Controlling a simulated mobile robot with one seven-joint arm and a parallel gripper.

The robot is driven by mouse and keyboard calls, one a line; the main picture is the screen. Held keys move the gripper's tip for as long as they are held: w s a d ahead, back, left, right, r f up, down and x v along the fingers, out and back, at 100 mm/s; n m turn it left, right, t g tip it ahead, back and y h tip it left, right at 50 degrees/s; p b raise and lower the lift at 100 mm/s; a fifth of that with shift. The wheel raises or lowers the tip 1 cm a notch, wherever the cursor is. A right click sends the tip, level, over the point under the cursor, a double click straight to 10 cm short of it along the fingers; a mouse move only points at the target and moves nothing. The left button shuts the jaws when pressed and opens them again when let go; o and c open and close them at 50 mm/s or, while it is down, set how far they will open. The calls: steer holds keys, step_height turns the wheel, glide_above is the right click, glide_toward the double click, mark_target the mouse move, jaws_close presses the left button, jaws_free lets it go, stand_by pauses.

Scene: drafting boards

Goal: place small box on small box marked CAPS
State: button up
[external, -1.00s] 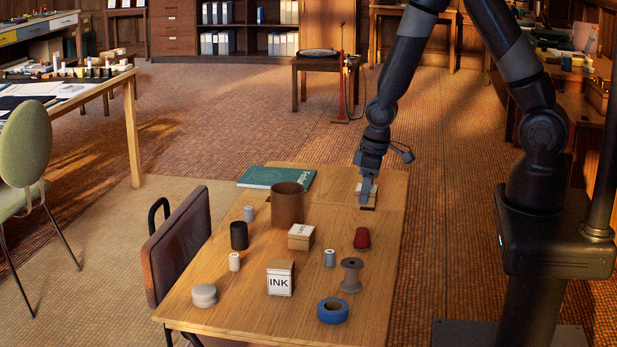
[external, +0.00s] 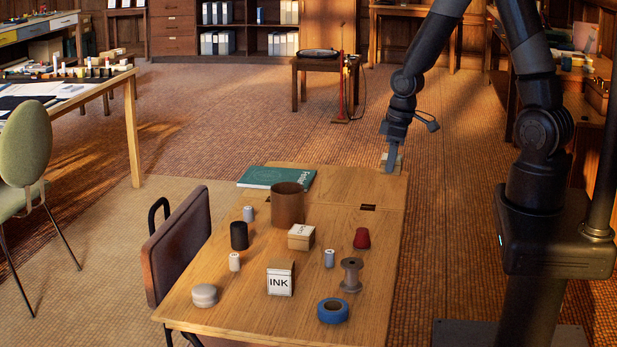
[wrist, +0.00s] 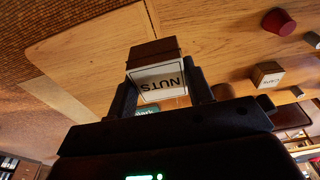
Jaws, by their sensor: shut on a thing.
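My gripper (external: 390,163) is at the far right corner of the table and is shut on a small box. In the wrist view the box (wrist: 157,80) has a white label reading NUTS, upside down, and sits between both fingers. In the external view the gripper partly hides it, and its height over the table is hard to tell. The small box marked CAPS (external: 301,237) stands on the middle of the table, apart from my gripper. It also shows in the wrist view (wrist: 267,75) at the right, with nothing on its top.
Around the CAPS box stand a brown cylinder (external: 287,206), a box marked INK (external: 280,279), a red tapered object (external: 362,239), a small grey cylinder (external: 329,258), a spool (external: 351,275) and blue tape (external: 333,310). A green book (external: 277,177) lies at the back. The table's far right is clear.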

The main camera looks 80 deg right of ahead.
steer(key=w+a+r, duration=0.2)
steer(key=w+a, duration=0.3)
steer(key=w, duration=0.3)
glide_above(299, 229)
steer(key=f, duration=0.4)
steer(key=shift+s+f, duration=0.3)
steer(key=shift+a+f, duration=0.1)
steer(key=shift+f, duration=1.9)
steer(key=shift+f, duration=0.2)
steer(key=o, duration=1)
